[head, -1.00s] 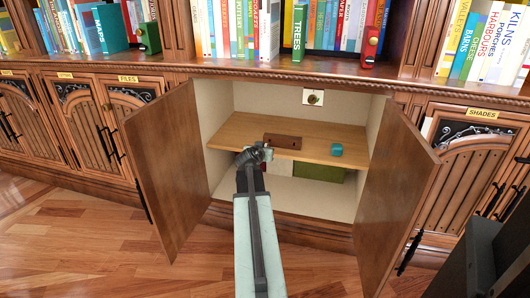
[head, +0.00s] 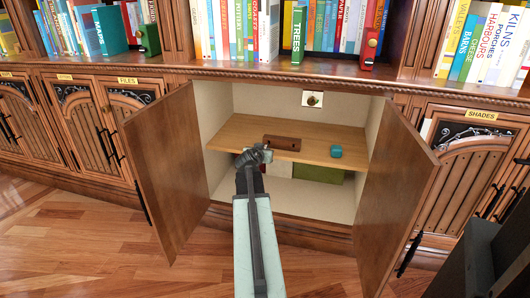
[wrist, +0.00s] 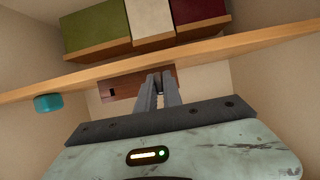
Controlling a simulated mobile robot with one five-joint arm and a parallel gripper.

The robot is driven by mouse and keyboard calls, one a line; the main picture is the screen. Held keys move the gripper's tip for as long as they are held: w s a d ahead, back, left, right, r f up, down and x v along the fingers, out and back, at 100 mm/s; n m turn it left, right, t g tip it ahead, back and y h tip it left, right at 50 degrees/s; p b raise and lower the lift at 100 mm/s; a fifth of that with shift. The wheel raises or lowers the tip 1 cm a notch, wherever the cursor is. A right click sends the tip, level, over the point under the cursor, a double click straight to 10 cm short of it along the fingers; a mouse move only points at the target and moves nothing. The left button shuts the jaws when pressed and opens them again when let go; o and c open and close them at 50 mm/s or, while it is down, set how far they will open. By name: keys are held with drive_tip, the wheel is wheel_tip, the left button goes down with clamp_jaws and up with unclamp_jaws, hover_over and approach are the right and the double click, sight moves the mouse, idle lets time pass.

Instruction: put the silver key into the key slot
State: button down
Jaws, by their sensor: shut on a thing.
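My gripper (head: 264,151) is at the front edge of the shelf inside the open cabinet, close to a brown block (head: 282,140). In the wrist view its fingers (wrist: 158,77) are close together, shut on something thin. The silver key is too small to make out between them. The brown block (wrist: 112,91) shows a small dark opening near its left end in the wrist view, beside the fingertips. Whether this opening is the key slot I cannot tell. A white plate with a round brass piece (head: 314,99) is on the cabinet's back wall, above the shelf.
A teal cylinder (head: 335,151) stands on the wooden shelf (head: 235,130), right of the block. Under the shelf are a green box (head: 318,172) and other boxes. The open left door (head: 165,165) and right door (head: 397,190) flank my arm.

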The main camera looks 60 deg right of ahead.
sight(266, 147)
drive_tip(key=shift+w+d, duration=0.25)
drive_tip(key=shift+d, duration=0.65)
drive_tip(key=shift+w+d, duration=0.25)
drive_tip(key=shift+d, duration=0.65)
drive_tip(key=c, duration=1.4)
unclamp_jaws()
drive_tip(key=p+v, duration=0.3)
drive_tip(key=v, duration=0.5)
drive_tip(key=shift+s+f, duration=0.1)
